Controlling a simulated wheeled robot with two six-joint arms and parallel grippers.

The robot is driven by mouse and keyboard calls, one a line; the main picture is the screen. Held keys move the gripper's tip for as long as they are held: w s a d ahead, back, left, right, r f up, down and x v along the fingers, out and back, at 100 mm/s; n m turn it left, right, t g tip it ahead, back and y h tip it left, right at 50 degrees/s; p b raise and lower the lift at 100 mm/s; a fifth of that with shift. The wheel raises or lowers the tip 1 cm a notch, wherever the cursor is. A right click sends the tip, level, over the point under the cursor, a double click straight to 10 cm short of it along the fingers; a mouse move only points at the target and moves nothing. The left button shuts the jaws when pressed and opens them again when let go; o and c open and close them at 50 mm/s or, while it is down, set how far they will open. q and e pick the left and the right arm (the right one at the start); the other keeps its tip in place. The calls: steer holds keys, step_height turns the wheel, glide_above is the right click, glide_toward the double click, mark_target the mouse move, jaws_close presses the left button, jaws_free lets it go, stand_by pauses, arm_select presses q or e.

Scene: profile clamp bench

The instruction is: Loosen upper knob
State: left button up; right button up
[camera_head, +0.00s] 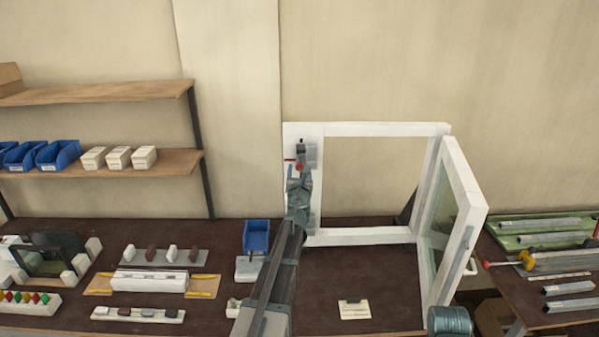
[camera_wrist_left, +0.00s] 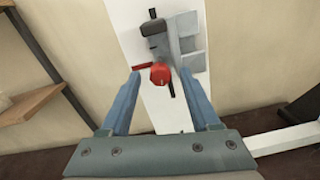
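The upper red knob (camera_wrist_left: 160,74) sits on a grey clamp (camera_wrist_left: 185,42) on the white upright of the frame. A dark part is at the clamp's top and a thin red bar points left of the knob. In the head view the knob (camera_head: 299,167) shows small, just above my left gripper (camera_head: 299,182). In the left wrist view my left gripper (camera_wrist_left: 160,78) is open, its two fingers apart on either side of the knob, with gaps between. I cannot tell how near the tips are in depth. My right gripper is not in view.
The white window frame (camera_head: 385,129) stands on the dark bench (camera_head: 340,265) with its sash (camera_head: 460,190) swung open on the right. Shelves (camera_head: 110,92) with blue bins are at the left. Fixtures and small parts lie on the bench's left; a green tray (camera_head: 540,240) is at right.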

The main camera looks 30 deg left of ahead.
arm_select(q)
jaws_close()
stand_by(0.3)
steer(key=n, duration=1.1)
steer(key=shift+n+b, duration=0.3)
steer(key=n, duration=0.5)
steer(key=shift+w+d+n, duration=0.1)
steer(key=shift+n, duration=0.2)
steer(key=n, duration=0.5)
steer(key=shift+n+y, duration=0.4)
